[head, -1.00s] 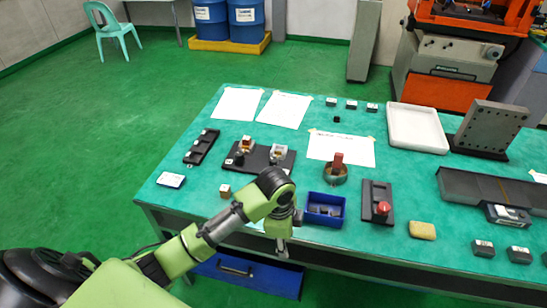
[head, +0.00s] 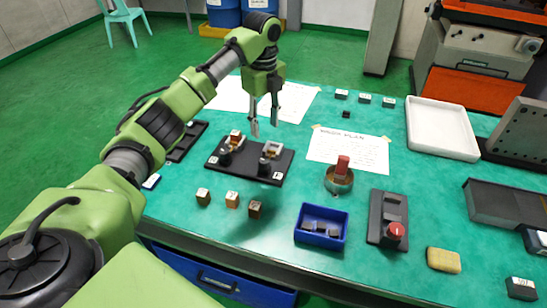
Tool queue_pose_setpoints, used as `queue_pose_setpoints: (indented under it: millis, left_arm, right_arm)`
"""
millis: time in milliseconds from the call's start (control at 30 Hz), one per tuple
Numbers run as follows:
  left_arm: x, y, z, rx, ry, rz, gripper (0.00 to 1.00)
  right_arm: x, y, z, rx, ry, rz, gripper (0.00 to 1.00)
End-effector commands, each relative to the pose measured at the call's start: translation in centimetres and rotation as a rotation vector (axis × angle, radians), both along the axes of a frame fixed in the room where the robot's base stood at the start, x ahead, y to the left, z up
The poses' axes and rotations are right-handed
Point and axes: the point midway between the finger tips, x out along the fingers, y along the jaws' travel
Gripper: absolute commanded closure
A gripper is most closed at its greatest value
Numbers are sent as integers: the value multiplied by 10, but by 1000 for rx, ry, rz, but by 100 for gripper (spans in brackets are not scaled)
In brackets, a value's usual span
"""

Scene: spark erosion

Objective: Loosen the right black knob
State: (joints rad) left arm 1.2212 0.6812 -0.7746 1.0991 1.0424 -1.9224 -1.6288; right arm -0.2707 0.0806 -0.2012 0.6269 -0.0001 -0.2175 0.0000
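A black plate (head: 278,181) with two small clamps lies on the green table. The right black knob (head: 264,166) is on the front of the right clamp (head: 271,151). The left black knob (head: 225,158) is on the front of the left clamp (head: 236,140), which has a brown block in it. My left gripper (head: 264,127) points down with its two fingers apart and nothing between them. In the picture its fingertips appear just above the right clamp, apart from the right knob. My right gripper is not in view.
Three small cubes (head: 232,199) stand in front of the plate. A blue bin (head: 300,236) with dark pieces and a black box with a red knob (head: 396,231) are to the right. A round holder (head: 338,185) with a red block stands behind the bin. Paper sheets lie behind.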

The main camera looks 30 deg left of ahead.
Motion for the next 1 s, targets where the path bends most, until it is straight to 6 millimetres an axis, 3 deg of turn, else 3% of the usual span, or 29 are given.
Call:
queue_pose_setpoints:
  millis: [67, 167, 300, 400, 500, 767, 1000]
  left_arm:
    - [0, 1, -3, -1, 1, 0, 60]
    - [-1, 1, -13, -1, 1, 0, 60]
    - [-2, 1, -40, 0, 4, 0, 60]
    - [-2, 1, -62, 0, 4, 0, 60]
    - [-2, 1, -84, 0, 4, 0, 60]
    - [-2, 0, -125, -1, 1, 1, 60]
    - [-1, 0, -136, -1, -2, 0, 60]
  right_arm:
    - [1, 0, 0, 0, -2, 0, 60]
    - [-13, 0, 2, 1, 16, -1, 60]
    - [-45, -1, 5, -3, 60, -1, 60]
    - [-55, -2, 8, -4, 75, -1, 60]
    - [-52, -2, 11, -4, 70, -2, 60]
    - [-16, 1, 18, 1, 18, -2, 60]
    - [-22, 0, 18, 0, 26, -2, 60]
